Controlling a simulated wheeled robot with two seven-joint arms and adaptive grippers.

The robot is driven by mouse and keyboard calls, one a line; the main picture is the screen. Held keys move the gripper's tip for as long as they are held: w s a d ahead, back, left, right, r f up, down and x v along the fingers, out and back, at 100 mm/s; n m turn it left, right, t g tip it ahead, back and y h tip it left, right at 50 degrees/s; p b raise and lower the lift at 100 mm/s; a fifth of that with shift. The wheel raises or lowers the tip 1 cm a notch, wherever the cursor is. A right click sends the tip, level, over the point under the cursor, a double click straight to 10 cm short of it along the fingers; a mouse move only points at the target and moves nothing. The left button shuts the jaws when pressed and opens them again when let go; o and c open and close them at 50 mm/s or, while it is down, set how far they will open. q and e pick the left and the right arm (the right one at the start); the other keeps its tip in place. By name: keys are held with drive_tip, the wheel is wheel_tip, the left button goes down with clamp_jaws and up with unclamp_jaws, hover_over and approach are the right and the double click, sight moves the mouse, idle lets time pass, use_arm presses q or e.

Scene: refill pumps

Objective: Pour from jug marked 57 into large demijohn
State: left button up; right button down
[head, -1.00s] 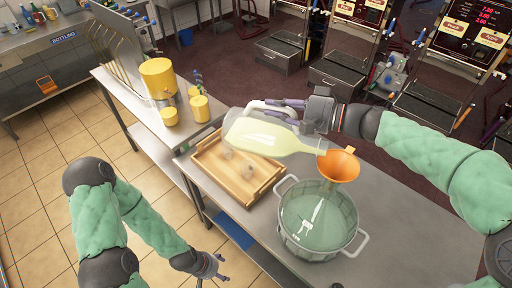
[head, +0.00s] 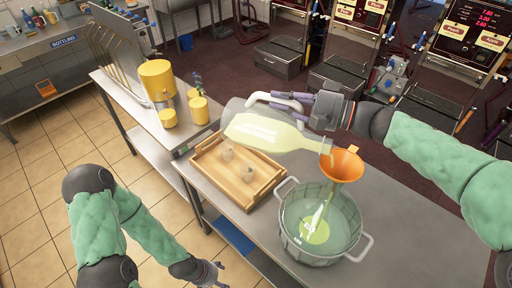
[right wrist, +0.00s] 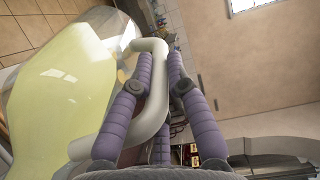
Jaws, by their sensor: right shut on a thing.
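My right gripper (head: 300,106) is shut on the white handle of a clear jug (head: 240,107) holding pale yellow liquid. The jug is tilted onto its side, its neck pointing right at the orange funnel (head: 342,166). The jug and its handle (right wrist: 150,95) also fill the left of the right wrist view. No number shows on it. The funnel sits over the large demijohn (head: 292,222), a greenish glass vessel in a grey two-handled basket. A yellow stream runs down inside the demijohn to a pale yellow patch. My left gripper (head: 215,276) is low at the bottom edge, its fingers unclear.
A wooden tray (head: 207,176) with two small pale objects stands left of the demijohn on the steel table. Yellow containers (head: 157,80) stand on the bench behind. The table's right part (head: 420,230) is clear.

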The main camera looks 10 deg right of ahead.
drive_tip(key=shift+d+r+b, duration=0.15)
drive_tip(key=shift+r+b, duration=0.05)
drive_tip(key=shift+b, duration=0.15)
drive_tip(key=shift+s+r, duration=0.1)
drive_tip(key=shift+d+b, duration=0.1)
drive_tip(key=shift+b, duration=0.45)
drive_tip(key=shift+s+d+b, duration=0.1)
drive_tip(key=shift+b, duration=0.25)
drive_tip(key=shift+r, duration=0.15)
